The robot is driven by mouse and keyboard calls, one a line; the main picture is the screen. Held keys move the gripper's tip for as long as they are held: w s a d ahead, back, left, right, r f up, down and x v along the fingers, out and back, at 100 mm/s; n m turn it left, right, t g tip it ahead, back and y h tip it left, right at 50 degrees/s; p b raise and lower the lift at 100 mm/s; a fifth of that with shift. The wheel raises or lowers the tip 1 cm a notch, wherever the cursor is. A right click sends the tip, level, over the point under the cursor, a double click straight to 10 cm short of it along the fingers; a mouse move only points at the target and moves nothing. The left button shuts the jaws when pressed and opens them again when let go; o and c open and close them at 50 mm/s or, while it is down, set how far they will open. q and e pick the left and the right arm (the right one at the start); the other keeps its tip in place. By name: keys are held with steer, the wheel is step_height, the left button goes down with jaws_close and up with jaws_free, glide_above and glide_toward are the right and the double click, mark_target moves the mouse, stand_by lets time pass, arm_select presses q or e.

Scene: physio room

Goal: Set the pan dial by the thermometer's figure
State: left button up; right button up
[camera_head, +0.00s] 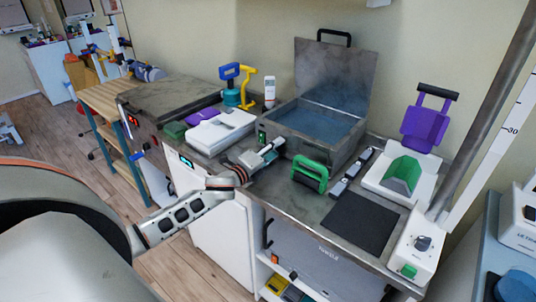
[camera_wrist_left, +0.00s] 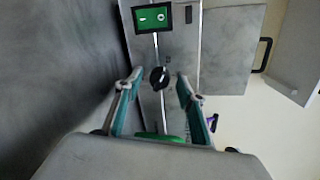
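The metal pan (camera_head: 304,132) stands on the counter with its lid (camera_head: 338,73) raised and bluish water inside. In the head view the left gripper (camera_head: 270,150) is at the pan's front and hides the dial. A white upright device (camera_head: 270,88) behind may be the thermometer; its figure is unreadable. My right gripper is not in view.
A green-handled object (camera_head: 310,173) stands close to the right of the left gripper. A white flat device (camera_head: 220,132) lies to its left. A dark mat (camera_head: 360,222) and a white holder with a green wedge (camera_head: 402,177) are farther right.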

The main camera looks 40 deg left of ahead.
arm_select(q)
steer(key=s, duration=1.1)
steer(key=shift+s+a+r, duration=0.3)
steer(key=shift+s+r, duration=0.05)
